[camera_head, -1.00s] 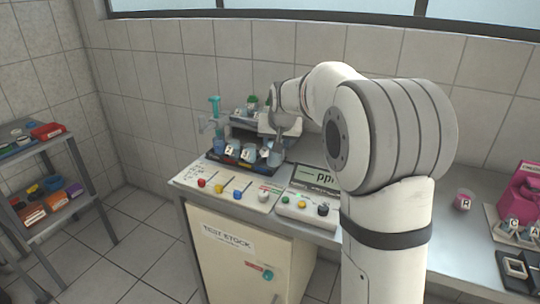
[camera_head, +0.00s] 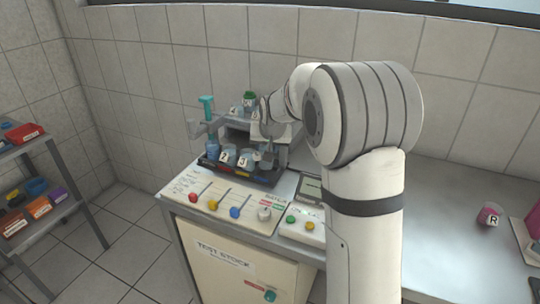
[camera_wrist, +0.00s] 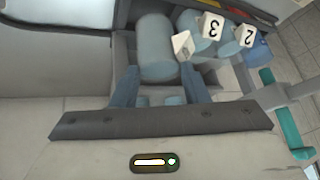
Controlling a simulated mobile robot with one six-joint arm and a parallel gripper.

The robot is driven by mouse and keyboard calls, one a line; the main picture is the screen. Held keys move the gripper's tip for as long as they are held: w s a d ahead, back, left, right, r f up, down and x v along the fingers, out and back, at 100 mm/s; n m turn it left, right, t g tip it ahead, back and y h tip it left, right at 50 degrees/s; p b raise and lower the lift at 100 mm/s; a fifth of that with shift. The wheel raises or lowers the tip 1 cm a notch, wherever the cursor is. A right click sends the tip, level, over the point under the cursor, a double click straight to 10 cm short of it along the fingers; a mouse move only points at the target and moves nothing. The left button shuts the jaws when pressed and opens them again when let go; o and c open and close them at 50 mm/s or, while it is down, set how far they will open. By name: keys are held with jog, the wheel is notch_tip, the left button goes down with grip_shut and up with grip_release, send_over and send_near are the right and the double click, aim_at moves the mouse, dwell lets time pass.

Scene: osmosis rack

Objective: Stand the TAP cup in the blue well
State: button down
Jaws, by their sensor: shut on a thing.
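My gripper (camera_wrist: 158,74) is shut on a pale blue-grey cup (camera_wrist: 155,48) in the wrist view. A white tag on this cup is turned away, so I cannot read it or confirm it is the TAP cup. In the head view my gripper (camera_head: 268,150) is at the right end of a dark rack (camera_head: 272,178), and the held cup is mostly hidden. Cups with white tags 3 (camera_wrist: 190,22) and 2 (camera_wrist: 222,42) stand beside it. A blue patch (camera_wrist: 262,50) shows past cup 2. I cannot tell whether the held cup touches the rack.
A teal-topped tap (camera_head: 207,108) stands at the rack's left. A raised shelf behind holds tagged items and a green-topped one (camera_head: 249,100). A panel (camera_head: 215,205) with coloured knobs lies in front.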

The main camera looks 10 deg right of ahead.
aim_at(268, 169)
notch_tip(268, 169, down, 3)
jog(key=shift+f, duration=0.15)
jog(key=c, duration=0.8)
grip_release()
jog(key=shift+s, duration=0.1)
jog(key=v, duration=1.2)
jog(key=s+f+g, duration=0.1)
jog(key=s+f, duration=0.1)
jog(key=s, duration=0.8)
jog(key=s+f+n+g, duration=0.1)
jog(key=s+f+g, duration=0.1)
jog(key=s, duration=0.8)
jog(key=s+f+n+g, duration=0.1)
jog(key=s+f, duration=0.2)
jog(key=s, duration=0.7)
jog(key=shift+s+d, duration=0.2)
jog(key=shift+s, duration=0.05)
